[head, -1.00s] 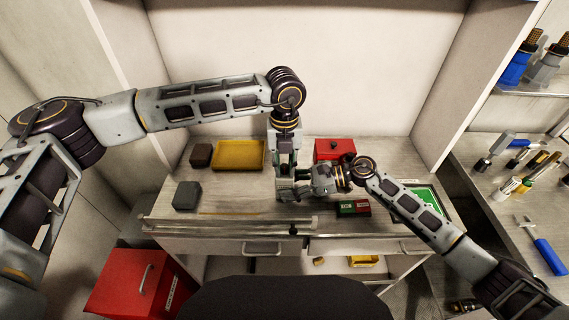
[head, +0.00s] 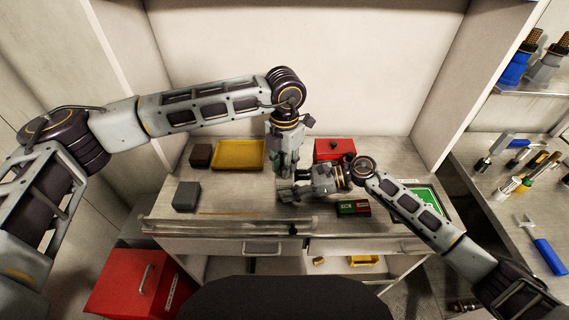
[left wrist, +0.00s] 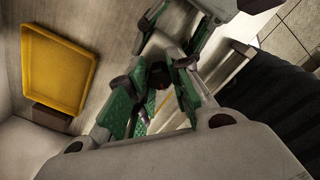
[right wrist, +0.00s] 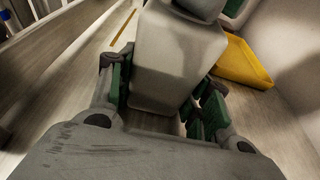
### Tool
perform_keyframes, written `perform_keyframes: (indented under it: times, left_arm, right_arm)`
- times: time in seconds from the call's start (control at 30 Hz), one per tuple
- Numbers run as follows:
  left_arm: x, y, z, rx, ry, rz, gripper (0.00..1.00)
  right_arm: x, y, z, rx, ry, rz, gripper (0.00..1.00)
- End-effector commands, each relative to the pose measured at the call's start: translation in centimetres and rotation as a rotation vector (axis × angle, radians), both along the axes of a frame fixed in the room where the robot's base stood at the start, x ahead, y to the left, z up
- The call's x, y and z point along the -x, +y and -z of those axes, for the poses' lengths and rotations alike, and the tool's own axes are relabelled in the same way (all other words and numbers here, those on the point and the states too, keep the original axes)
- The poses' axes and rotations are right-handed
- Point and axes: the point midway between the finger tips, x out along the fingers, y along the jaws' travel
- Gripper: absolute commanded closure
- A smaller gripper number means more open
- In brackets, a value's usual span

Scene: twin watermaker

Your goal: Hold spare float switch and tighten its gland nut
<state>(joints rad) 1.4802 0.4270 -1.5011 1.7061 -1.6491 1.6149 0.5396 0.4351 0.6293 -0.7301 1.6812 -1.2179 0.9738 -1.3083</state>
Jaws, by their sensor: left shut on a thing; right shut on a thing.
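My left gripper (head: 284,172) points down over the middle of the bench, close above and behind my right gripper (head: 290,192), which reaches in from the right. In the left wrist view, the left gripper's green-padded fingers (left wrist: 155,92) are closed around a small dark piece (left wrist: 160,76), likely part of the float switch. In the right wrist view, the right gripper's green-padded fingers (right wrist: 163,100) are on either side of a large grey body that fills the gap.
The bench's front left is mostly clear. A side counter with tools (head: 510,185) is at right.

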Motion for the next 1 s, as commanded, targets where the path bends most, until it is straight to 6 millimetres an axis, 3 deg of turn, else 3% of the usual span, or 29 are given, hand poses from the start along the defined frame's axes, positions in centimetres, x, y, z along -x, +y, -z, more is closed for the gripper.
perform_keyframes:
  times: [1.0]
  left_arm:
    - [-0.03, 0.02, -0.07, -0.002, -0.001, 0.767, 1.0]
  right_arm:
    - [-0.03, -0.1, 0.13, 0.002, 0.002, 0.002, 0.88]
